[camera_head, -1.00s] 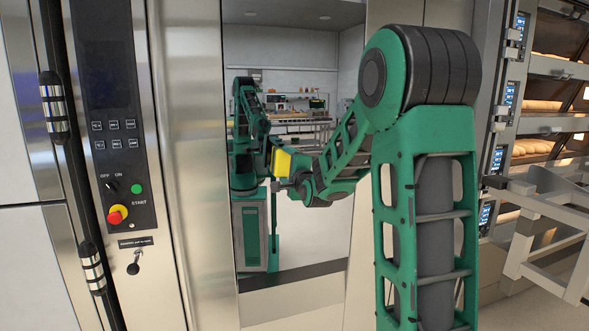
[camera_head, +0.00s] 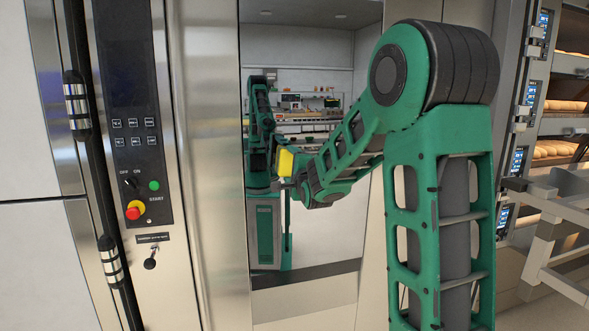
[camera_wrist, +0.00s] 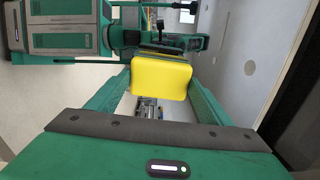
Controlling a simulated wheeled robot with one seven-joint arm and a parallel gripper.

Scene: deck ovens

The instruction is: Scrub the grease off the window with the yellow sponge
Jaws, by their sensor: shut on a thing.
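The yellow sponge (camera_head: 286,162) is held out in front of the tall reflective oven window (camera_head: 305,240) in the head view. My gripper is shut on the sponge; its two green fingers show at either side of the yellow block in the wrist view, with the sponge (camera_wrist: 161,77) between them. The window mirrors my own green arm and body. I cannot tell whether the sponge touches the glass. I cannot make out grease on the visible glass; my arm hides part of its right side.
A control panel (camera_head: 130,120) with a red-and-yellow stop button (camera_head: 135,210) stands left of the window. A vertical door handle (camera_head: 92,180) is further left. At the right are deck ovens with bread (camera_head: 560,106) and a metal rack (camera_head: 560,235).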

